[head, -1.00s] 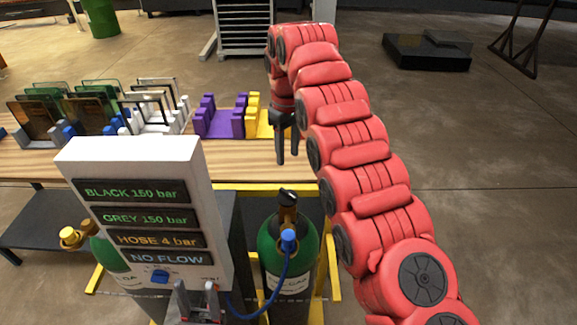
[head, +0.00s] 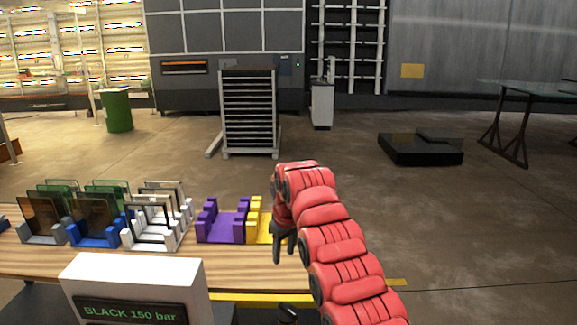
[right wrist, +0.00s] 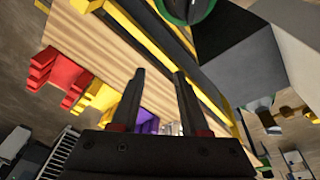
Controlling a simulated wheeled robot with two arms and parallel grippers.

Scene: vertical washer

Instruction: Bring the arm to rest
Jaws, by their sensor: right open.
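My right arm is red and comes in from the lower right of the head view. Its black gripper (head: 284,248) hangs downward over the right end of the wooden table, near the yellow rack. In the right wrist view the two dark fingers (right wrist: 158,85) stand apart with nothing between them. My left gripper does not show in the head view.
The wooden table (head: 40,262) bears several racks with panes, a purple rack (head: 222,226) and a yellow rack (head: 256,212). A white display box (head: 135,280) stands in front. A rack cart (head: 249,112) stands behind.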

